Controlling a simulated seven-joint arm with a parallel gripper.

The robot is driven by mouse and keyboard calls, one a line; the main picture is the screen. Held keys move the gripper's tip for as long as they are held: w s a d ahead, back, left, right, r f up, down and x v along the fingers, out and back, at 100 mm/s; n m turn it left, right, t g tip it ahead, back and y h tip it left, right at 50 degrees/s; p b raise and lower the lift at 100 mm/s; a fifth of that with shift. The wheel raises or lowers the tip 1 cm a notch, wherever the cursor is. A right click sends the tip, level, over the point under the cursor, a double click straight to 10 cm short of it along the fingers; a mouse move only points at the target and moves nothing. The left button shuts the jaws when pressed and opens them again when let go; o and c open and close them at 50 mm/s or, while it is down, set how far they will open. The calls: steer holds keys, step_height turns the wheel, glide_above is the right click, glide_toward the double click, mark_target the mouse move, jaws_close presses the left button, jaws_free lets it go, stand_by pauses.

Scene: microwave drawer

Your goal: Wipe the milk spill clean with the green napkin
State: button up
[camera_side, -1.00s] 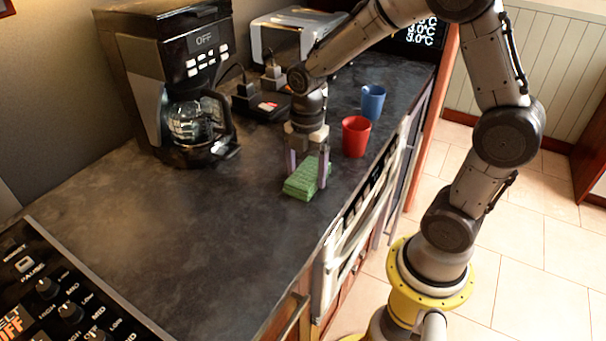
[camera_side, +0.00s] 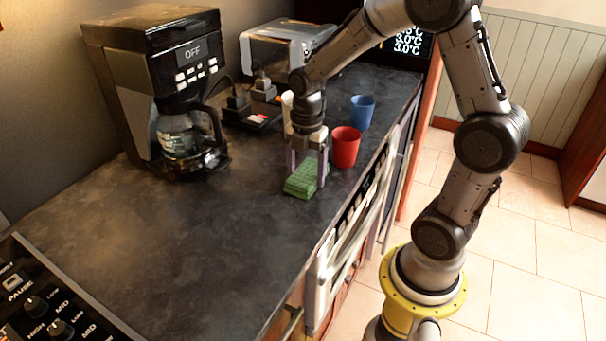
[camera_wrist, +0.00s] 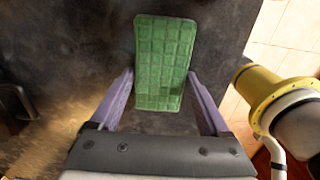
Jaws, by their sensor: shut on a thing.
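The green napkin (camera_side: 300,182) is a thick, quilted pad lying on the dark countertop near its front edge. In the wrist view the napkin (camera_wrist: 165,50) stretches ahead between the two purple fingers. My gripper (camera_side: 307,178) points down at it, with one finger on each side, shut on its near part; in the wrist view the gripper (camera_wrist: 160,75) shows the same. I cannot make out a clear milk spill; the countertop shows only pale, hazy patches at the left, which may be light on its surface.
A red cup (camera_side: 345,147) stands just right of my gripper, with a blue cup (camera_side: 362,112) behind it. A coffee maker (camera_side: 165,95) and a toaster (camera_side: 280,50) stand along the back. The countertop (camera_side: 190,235) is clear at left and in front.

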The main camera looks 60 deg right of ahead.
mark_target(299, 183)
steer(key=shift+s+d, duration=0.1)
steer(key=shift+d, duration=1.1)
steer(key=shift+a+r, duration=0.1)
steer(key=shift+a, duration=1.15)
steer(key=shift+s+a+f, duration=0.1)
steer(key=shift+a, duration=1.7)
steer(key=shift+a+f, duration=0.1)
steer(key=shift+a, duration=1.7)
steer(key=shift+w+a+r, duration=0.1)
steer(key=shift+w+a, duration=0.05)
steer(key=shift+a, duration=0.95)
steer(key=shift+w+a, duration=0.1)
steer(key=shift+a, duration=1)
steer(key=shift+s+d, duration=0.2)
steer(key=shift+d, duration=2.3)
steer(key=shift+w+d, duration=0.15)
steer(key=shift+d, duration=4.4)
steer(key=shift+a+r, duration=0.1)
steer(key=shift+a, duration=2.5)
